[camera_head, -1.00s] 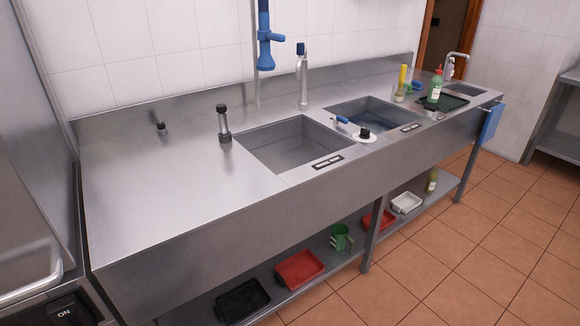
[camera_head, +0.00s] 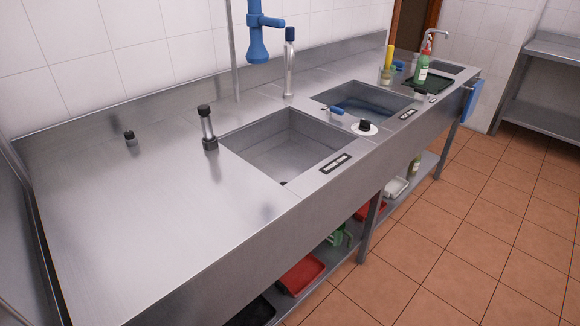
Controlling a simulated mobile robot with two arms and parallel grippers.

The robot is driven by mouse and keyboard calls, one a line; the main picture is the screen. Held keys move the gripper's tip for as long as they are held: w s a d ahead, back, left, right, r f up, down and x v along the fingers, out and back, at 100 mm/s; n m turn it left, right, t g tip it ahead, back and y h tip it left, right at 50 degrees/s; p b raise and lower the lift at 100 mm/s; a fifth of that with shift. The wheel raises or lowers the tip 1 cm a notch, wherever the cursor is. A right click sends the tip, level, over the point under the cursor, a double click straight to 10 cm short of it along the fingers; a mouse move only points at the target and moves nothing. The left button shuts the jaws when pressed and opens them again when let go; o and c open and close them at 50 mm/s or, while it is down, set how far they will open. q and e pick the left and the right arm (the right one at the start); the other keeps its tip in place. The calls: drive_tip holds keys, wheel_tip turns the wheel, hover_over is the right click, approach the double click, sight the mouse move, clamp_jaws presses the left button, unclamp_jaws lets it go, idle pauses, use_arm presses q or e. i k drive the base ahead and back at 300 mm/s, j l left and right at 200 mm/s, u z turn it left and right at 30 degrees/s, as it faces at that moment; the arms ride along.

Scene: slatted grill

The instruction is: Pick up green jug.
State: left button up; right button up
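The green jug (camera_head: 338,236) stands on the lower shelf under the steel sink counter. It is partly hidden by the counter's front edge and sits between a red tray and a counter leg. Neither of my grippers shows in the head view.
The steel counter (camera_head: 110,215) with two sinks runs from the near left to the far right. A red tray (camera_head: 301,273) lies near the jug, and a counter leg (camera_head: 371,226) stands just right of it. The tiled floor (camera_head: 440,270) in front is clear.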

sight(335, 239)
drive_tip(key=u, duration=0.3)
drive_tip(key=i+l+u, duration=0.15)
drive_tip(key=l+u, duration=0.9)
drive_tip(key=l, duration=1.55)
